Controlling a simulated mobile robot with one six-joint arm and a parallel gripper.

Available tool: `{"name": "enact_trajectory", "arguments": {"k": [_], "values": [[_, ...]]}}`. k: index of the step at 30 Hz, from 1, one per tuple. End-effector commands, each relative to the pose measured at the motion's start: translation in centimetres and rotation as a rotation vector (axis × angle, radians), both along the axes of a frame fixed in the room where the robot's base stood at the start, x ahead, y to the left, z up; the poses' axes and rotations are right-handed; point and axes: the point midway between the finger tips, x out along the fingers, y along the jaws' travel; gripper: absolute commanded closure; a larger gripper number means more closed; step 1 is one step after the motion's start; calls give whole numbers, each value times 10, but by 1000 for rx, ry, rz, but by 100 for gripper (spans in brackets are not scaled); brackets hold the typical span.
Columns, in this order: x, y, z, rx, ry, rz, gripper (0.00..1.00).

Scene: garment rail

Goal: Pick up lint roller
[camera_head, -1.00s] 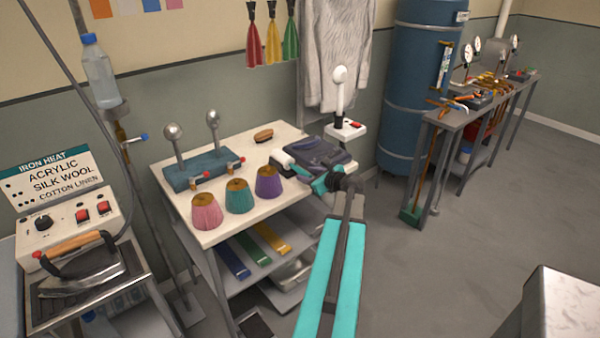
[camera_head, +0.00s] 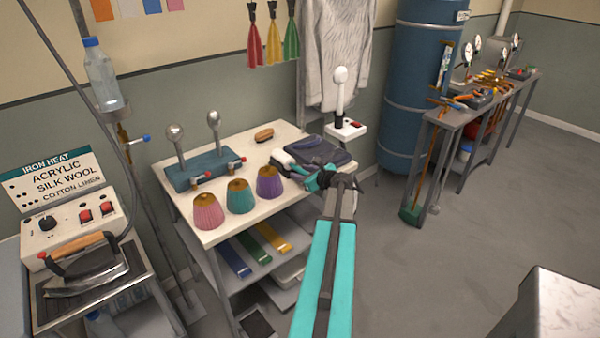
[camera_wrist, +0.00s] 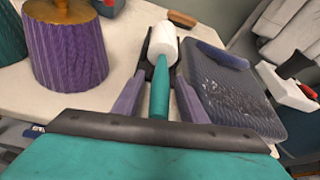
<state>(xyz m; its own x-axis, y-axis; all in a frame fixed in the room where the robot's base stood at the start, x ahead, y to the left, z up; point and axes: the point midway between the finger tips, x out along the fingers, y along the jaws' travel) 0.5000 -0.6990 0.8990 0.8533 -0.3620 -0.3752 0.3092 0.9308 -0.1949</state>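The lint roller has a white head (camera_head: 283,157) and a teal handle, and lies near the left edge of the dark folded garment (camera_head: 335,156) on the white table top. In the wrist view the white head (camera_wrist: 162,42) points away from me, and the teal handle (camera_wrist: 160,88) runs back between my fingers. My gripper (camera_wrist: 162,75) is open, with one finger on each side of the roller and a gap beside the handle. It also shows in the head view (camera_head: 308,176), low over the table's front right edge.
Purple (camera_head: 269,183), teal (camera_head: 239,197) and pink (camera_head: 208,212) pleated pieces stand left of my gripper. A brown brush (camera_head: 264,135) lies at the back. A white steamer-like tool (camera_head: 341,100) stands behind the garment.

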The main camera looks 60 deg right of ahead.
Motion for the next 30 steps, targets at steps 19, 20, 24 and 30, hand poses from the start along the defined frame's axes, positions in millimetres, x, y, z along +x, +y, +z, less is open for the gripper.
{"name": "enact_trajectory", "arguments": {"k": [19,20,24,30], "values": [[-1,-1,0,0,0,-1,100],[-1,-1,1,0,0,-1,100],[-1,-1,2,0,0,-1,100],[-1,-1,11,-1,-1,-2,100]]}}
